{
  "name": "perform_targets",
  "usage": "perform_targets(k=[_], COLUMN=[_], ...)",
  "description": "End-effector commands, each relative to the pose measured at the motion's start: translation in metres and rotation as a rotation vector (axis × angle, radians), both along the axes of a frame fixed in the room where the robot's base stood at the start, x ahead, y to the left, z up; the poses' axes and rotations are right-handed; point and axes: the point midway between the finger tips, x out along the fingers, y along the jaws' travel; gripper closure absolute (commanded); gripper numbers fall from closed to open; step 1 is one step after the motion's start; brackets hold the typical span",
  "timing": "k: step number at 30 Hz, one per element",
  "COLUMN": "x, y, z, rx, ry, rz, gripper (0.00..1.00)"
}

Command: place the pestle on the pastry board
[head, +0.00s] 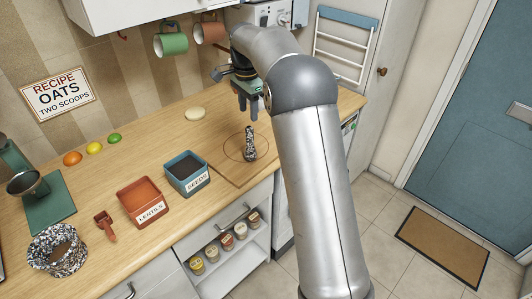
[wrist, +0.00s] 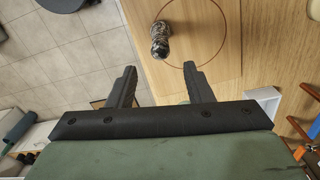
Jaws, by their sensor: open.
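The pestle (head: 249,147), speckled black and white, is on the pastry board (head: 222,168), over the circle marked on it. It looks upright with its wider end down, but I cannot be sure. My gripper (head: 247,113) is above the board, just behind the pestle in the head view. In the wrist view my gripper (wrist: 158,70) is open with nothing between its fingers. The pestle (wrist: 161,42) shows beyond the fingertips, apart from them, on the board (wrist: 133,12).
A blue seeds box (head: 187,173) and a red lentils box (head: 145,202) stand left of the board. A speckled mortar (head: 58,252) is at the front left. A pale round disc (head: 195,114) lies behind the board. Mugs (head: 171,42) hang above.

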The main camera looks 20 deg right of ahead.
Motion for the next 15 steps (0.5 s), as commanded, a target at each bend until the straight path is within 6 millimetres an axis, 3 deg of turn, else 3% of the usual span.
perform_targets(k=[4, 7, 11, 15], x=[-0.016, -0.053, -0.131, -0.225], y=[0.001, 0.003, 0.006, 0.008], z=[0.011, 0.025, 0.038, 0.031], rx=[-0.001, -0.003, -0.01, -0.022], ry=[-0.008, -0.019, -0.036, -0.056], rz=[0.059, 0.186, 0.438, 0.723], gripper=[0.53, 0.53, 0.53, 0.53])
